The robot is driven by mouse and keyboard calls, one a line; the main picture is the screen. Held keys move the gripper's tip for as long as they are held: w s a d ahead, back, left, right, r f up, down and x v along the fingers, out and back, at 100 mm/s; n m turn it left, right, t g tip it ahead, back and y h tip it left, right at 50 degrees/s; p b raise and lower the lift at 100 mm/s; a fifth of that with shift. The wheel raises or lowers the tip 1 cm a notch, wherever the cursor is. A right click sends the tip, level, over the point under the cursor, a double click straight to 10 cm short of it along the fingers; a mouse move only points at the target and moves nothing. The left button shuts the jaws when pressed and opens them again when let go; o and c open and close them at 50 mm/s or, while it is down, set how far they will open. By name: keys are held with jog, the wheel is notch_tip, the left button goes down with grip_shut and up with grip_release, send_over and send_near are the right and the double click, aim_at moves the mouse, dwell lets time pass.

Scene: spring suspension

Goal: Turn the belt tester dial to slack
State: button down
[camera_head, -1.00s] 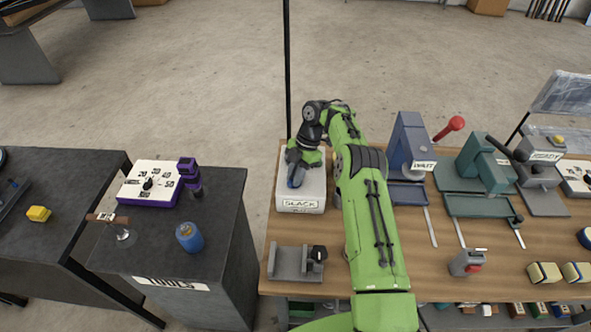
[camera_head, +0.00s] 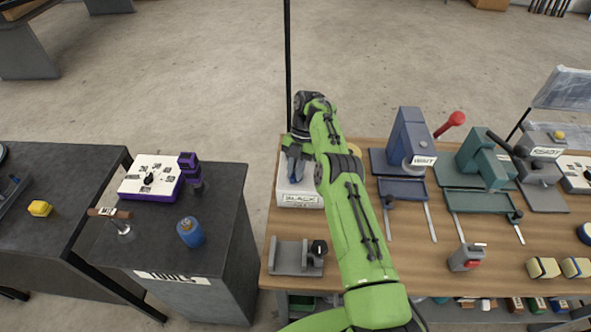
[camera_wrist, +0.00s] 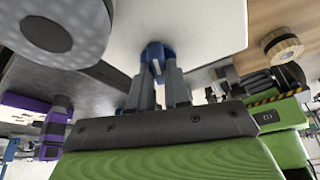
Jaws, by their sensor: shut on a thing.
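The belt tester is a pale grey-white box with a label on its front face (camera_head: 300,201), at the left end of the wooden bench. The label seems to read SLACK, with smaller print below. The tester's white face also shows in the wrist view (camera_wrist: 205,28). Its blue dial (camera_wrist: 154,51) sits between the fingertips of my gripper (camera_wrist: 158,76), which is shut on it. In the head view my gripper (camera_head: 296,165) is over the tester, and my green arm covers part of the box's right side. The dial's pointer and any scale cannot be made out.
A grey bracket fixture (camera_head: 297,259) stands in front of the tester. Blue (camera_head: 408,145) and green (camera_head: 483,163) machines stand to the right. A dark tool cart to the left holds a purple-edged dial box (camera_head: 150,178) and a blue canister (camera_head: 190,232).

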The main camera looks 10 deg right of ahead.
jog(key=c, duration=1.1)
grip_release()
notch_tip(320, 180, up, 10)
jog(key=p, duration=0.6)
jog(key=shift+r, duration=0.1)
